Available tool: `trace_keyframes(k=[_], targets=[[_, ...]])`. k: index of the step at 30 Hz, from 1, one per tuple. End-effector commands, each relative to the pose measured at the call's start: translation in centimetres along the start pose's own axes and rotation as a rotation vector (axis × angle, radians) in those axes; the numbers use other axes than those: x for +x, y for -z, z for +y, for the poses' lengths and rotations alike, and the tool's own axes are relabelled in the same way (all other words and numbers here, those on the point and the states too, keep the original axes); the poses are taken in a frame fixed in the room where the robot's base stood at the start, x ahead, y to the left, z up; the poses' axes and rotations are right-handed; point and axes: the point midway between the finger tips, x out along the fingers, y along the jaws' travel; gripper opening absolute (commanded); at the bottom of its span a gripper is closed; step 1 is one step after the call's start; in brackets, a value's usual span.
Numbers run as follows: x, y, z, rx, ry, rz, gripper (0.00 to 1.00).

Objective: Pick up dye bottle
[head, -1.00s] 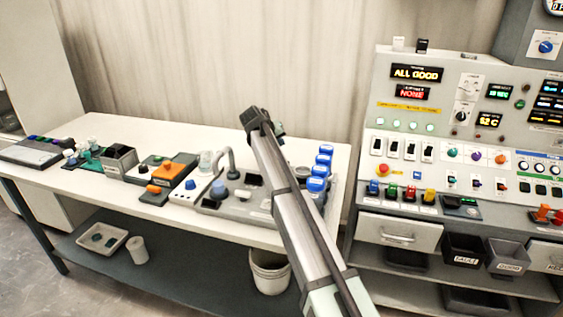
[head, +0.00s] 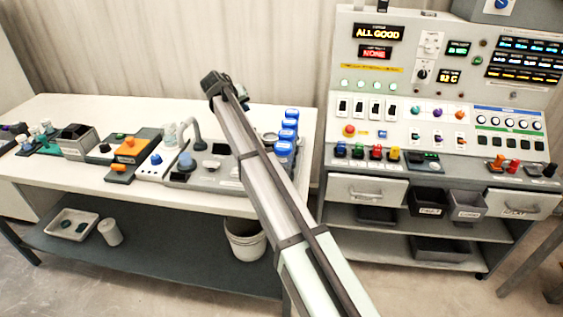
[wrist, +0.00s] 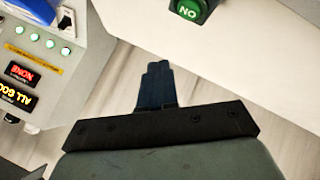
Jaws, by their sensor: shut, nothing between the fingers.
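Several blue-capped containers (head: 284,146) stand in a row at the right end of the white table in the head view; I cannot tell whether one is the dye bottle. My arm crosses in front of the table, and my gripper (head: 216,86) is at its far end, high and apart from these containers. In the wrist view my gripper (wrist: 158,70) has its dark fingers together with nothing between them. No bottle shows in the wrist view.
The white table (head: 60,110) holds a grey sink unit (head: 205,172), an orange-topped device (head: 131,148) and a dark box (head: 76,140). A control panel (head: 420,110) stands to the right. A white bucket (head: 245,240) sits below.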

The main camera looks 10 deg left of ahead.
Motion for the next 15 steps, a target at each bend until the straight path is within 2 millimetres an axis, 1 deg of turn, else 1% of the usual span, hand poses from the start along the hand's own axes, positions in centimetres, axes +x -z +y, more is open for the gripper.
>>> trace_keyframes(k=[14,15], targets=[[0.00,0.00,0.00,0.000,0.000,0.000,0.00],[0.00,0.00,0.00,0.000,0.000,0.000,0.04]])
